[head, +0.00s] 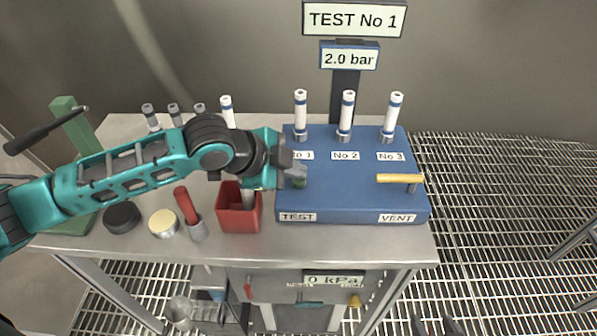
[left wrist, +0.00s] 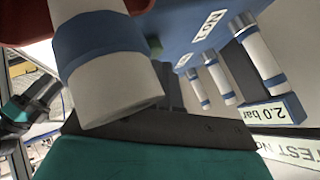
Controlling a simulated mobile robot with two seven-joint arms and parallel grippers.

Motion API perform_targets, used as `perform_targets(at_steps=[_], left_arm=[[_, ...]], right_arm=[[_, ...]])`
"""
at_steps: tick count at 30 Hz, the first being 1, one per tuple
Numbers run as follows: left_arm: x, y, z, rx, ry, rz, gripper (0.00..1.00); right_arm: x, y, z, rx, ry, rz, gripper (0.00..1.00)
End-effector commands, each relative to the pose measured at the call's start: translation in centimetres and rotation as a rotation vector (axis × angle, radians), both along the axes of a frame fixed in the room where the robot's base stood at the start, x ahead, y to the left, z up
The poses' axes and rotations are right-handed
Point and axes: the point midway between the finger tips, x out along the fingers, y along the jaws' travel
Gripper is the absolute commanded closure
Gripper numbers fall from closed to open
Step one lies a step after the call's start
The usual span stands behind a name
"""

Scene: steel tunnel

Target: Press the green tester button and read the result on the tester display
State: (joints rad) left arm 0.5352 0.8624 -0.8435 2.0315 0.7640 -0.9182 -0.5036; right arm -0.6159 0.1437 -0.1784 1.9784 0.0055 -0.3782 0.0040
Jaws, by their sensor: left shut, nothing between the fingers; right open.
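The blue tester (head: 350,190) stands on the right of the steel bench, with a TEST label and a VENT label on its front. The green button (head: 299,183) is partly hidden under my left gripper (head: 295,174), which is shut and empty with its tips at or just above it; I cannot tell if they touch. The tester display (head: 349,58) reads 2.0 bar, below a sign (head: 353,19) reading TEST No 1. The display also shows in the left wrist view (left wrist: 268,112). My right gripper (head: 434,326) is open and empty at the bottom edge, mostly out of view.
White tubes with blue bands stand in No 1 (head: 300,110), No 2 and No 3. A yellow lever (head: 400,178) sits at right on the tester. A red bin (head: 239,214) holding a white tube stands close left of it. A lower gauge (head: 333,279) reads 0 kPa.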

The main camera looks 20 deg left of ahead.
Motion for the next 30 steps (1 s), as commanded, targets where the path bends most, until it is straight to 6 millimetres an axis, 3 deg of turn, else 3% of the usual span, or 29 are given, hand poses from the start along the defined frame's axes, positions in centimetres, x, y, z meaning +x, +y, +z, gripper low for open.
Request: perform_targets(at_steps=[10,26,30], left_arm=[[0.1,0.0,0.5,-0.002,-0.007,0.0,1.0],[0.1,-0.1,4.8,-0.005,-0.007,-0.001,1.0],[0.2,-0.1,5.7,-0.005,-0.011,-0.001,1.0]], right_arm=[[0.0,0.0,0.3,0.001,0.0,-0.001,0.46],[0.0,0.0,5.6,0.001,-0.001,-0.001,0.46],[0.1,0.0,5.5,0.001,-0.004,0.0,0.46]])
